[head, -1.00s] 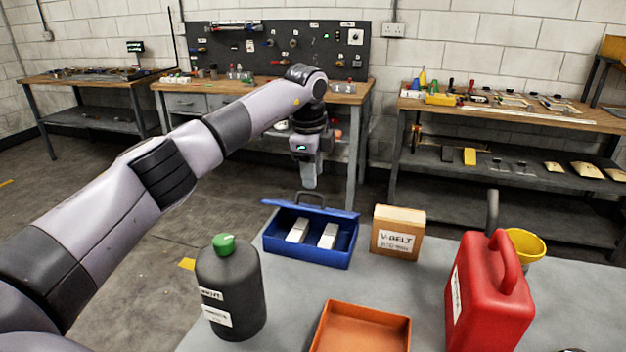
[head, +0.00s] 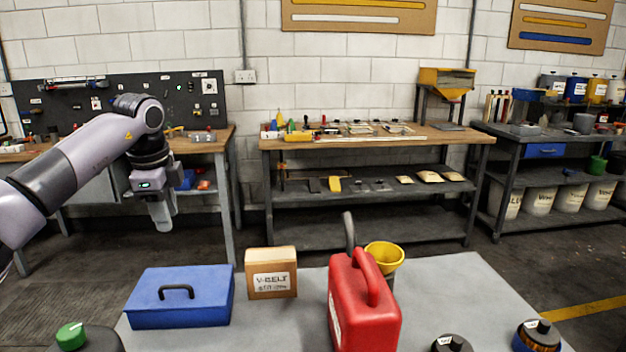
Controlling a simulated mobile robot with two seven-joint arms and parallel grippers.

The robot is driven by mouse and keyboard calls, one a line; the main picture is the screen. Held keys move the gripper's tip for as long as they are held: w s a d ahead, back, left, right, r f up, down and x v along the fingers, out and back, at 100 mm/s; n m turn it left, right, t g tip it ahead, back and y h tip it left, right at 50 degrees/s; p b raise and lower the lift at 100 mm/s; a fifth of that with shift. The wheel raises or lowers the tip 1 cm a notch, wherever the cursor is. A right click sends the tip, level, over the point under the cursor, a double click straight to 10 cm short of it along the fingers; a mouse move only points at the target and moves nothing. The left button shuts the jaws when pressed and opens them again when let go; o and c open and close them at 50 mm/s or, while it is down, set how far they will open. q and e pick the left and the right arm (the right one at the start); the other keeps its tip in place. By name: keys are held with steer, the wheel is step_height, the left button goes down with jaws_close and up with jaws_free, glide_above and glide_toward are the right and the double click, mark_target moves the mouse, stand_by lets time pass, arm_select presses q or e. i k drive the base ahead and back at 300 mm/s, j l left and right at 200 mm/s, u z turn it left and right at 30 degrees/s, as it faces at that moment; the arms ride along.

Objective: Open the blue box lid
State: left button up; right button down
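The blue box (head: 180,300) sits at the left rear of the grey table in the head view. Its lid (head: 205,280) lies flat over it, shut, with a dark handle (head: 176,292) on top. The inside of the box is hidden. My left gripper (head: 161,222) points down, above and behind the box, clear of the handle. It holds nothing that I can see; its fingers overlap in this view, so their gap cannot be told. My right gripper is out of view.
A V-belt carton (head: 271,282) stands just right of the box. A red can (head: 363,310) and a yellow funnel (head: 384,255) stand further right. A green-capped bottle (head: 71,337) is at the lower left. The grey table (head: 445,295) is clear toward its right rear.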

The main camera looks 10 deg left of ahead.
mark_target(200, 287)
steer(key=k+l, duration=0.75)
steer(key=k, duration=0.1)
